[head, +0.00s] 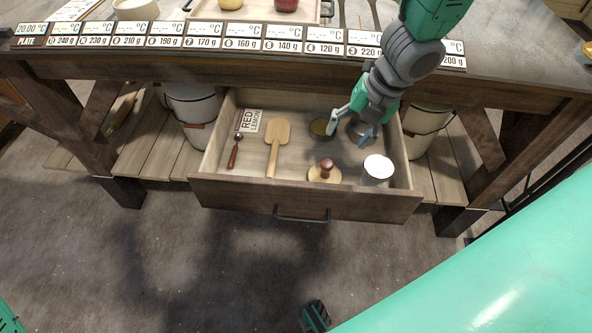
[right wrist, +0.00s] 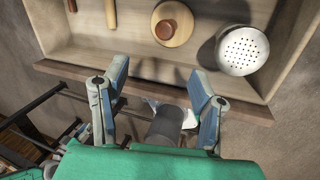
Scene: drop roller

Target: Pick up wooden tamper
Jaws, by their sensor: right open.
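The wooden tamper (head: 325,171), a pale round disc with a reddish-brown knob, stands knob-up in the open drawer (head: 240,193), near its front wall. In the right wrist view the tamper (right wrist: 173,24) shows at the top middle, beyond the fingertips. My right gripper (head: 350,131) is over the back right part of the drawer in the head view, behind the tamper and apart from it. In the right wrist view its two fingers (right wrist: 158,80) are spread with nothing between them. My left gripper is not seen.
A white shaker with a perforated top (head: 377,171) stands close right of the tamper. A wooden paddle (head: 274,140), a dark spoon (head: 234,155) and a label card (head: 249,121) lie to the left. The tabletop edge (head: 200,68) overhangs the drawer's back.

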